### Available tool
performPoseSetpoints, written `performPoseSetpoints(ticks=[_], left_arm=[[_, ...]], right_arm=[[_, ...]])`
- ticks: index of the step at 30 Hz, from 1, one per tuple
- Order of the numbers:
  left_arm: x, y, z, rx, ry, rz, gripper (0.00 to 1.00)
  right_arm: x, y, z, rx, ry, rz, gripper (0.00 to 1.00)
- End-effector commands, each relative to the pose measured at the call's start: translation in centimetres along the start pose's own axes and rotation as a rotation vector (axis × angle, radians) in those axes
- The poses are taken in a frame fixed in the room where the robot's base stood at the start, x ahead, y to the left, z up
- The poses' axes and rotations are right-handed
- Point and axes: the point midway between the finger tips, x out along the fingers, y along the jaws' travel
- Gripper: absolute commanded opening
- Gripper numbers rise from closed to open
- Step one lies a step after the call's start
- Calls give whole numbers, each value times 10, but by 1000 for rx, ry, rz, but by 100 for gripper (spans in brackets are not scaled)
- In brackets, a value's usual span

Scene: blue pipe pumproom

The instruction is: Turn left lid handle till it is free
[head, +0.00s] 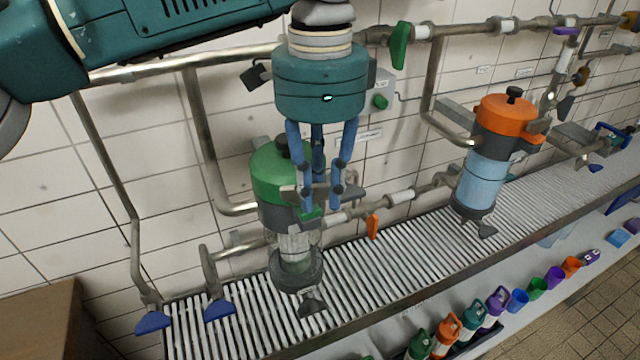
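The left filter housing has a green lid (268,165) and a clear lower part (296,243). Two fingertips show in front of the handle, apart from each other; the third finger is partly hidden behind. Whether the fingers press on the handle cannot be seen. My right gripper is not in view.
A second housing with an orange lid (505,112) stands to the right on the slatted grate (400,255). Pipes and an orange valve lever (373,227) lie close to the green housing. Several coloured bottles and cups stand on a lower shelf. A brown box (40,320) is at lower left.

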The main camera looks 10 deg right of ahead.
Motion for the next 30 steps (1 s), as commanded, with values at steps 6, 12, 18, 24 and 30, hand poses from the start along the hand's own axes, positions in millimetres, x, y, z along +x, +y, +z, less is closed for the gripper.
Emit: performPoseSetpoints(ticks=[6, 12, 18, 24, 30], left_arm=[[-1, 0, 0, 0, 1, -1, 0], [-6, -1, -1, -83, 3, 4, 0], [-2, -3, -1, -137, 4, -1, 0], [-1, -3, -1, -137, 4, -2, 0], [-1, -3, -1, -136, 3, -2, 23]], right_arm=[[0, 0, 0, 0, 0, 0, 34], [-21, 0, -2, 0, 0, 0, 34], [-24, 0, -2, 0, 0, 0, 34], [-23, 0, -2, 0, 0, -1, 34], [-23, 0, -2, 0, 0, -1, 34]])
